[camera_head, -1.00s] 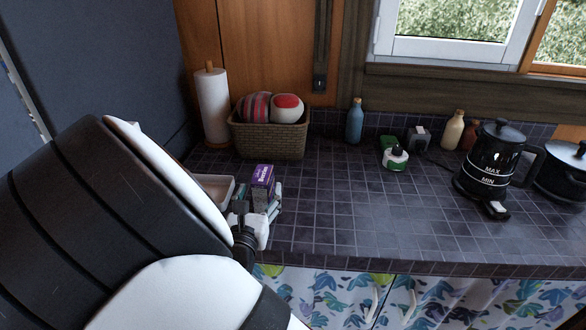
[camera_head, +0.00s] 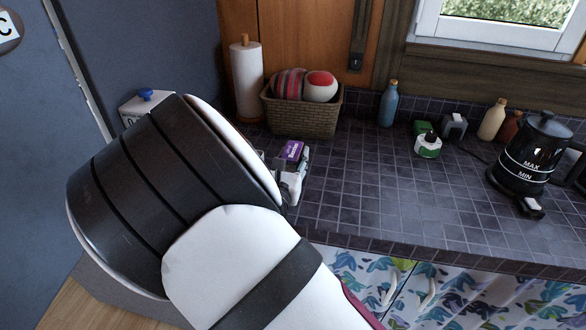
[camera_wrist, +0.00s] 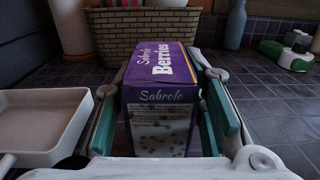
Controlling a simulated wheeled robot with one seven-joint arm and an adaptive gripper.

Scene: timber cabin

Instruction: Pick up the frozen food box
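The frozen food box (camera_wrist: 160,105) is purple and white with "Berries" on its top. It stands upright on the counter in the wrist view, and its purple top also shows in the head view (camera_head: 292,150). My gripper (camera_wrist: 165,118) is open around the box, with one teal-padded finger on each side. The fingers are close to the box's sides; narrow gaps seem to remain, though contact is hard to judge. In the head view my arm hides part of the gripper and the box's lower part.
A white pan (camera_wrist: 40,120) lies just left of the gripper. A wicker basket (camera_head: 303,115) with balls and a paper towel roll (camera_head: 247,85) stand behind the box. Bottles, a green-white container (camera_head: 428,146) and a black kettle (camera_head: 530,155) are further right. The middle of the tiled counter is clear.

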